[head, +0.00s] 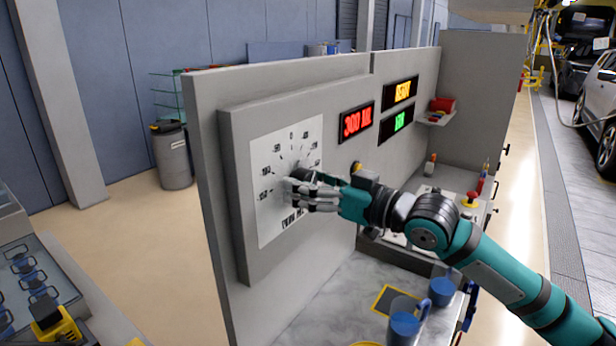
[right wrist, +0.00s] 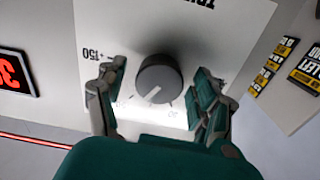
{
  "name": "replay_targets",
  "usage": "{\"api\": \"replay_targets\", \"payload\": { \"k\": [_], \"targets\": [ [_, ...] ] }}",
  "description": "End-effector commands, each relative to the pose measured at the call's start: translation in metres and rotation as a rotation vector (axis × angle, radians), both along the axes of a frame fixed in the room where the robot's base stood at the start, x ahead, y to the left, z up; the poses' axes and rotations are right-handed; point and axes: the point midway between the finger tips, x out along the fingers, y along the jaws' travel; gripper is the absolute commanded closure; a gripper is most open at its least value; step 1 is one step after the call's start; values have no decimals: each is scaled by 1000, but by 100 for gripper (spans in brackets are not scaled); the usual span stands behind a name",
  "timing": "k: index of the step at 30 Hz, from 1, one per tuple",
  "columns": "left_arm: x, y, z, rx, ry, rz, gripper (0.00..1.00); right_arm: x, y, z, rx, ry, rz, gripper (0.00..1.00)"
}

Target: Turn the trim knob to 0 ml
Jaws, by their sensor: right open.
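The trim knob (right wrist: 159,80) is a round grey knob on a white dial plate (head: 272,165) with printed marks and numbers. In the right wrist view, where the print is upside down, a pale pointer line on the knob points to the lower left. My right gripper (head: 300,188) is open at the dial, with one finger on each side of the knob. Gaps show between fingers and knob in the wrist view. In the head view the gripper hides most of the knob. My left gripper is not in view.
A red display (head: 356,122) reads 300 ML, right of the dial plate. An orange display (head: 400,92) and a green display (head: 397,124) are farther right. Blue-filled jugs (head: 404,322) stand on the counter (head: 335,300) below. A small shelf (head: 437,118) holds a red item.

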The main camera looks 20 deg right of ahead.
Motion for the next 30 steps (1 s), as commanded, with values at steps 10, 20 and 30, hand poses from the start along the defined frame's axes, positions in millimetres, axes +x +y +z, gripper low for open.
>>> {"api": "replay_targets", "payload": {
  "k": [10, 20, 30],
  "targets": [
    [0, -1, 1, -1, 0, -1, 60, 3, 2, 0, -1, -1, -1, 33],
    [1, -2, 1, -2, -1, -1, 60, 3, 2, 0, 0, 0, 0, 76],
    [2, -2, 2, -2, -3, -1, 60, 3, 2, 0, -24, -19, -1, 88]
  ]
}}
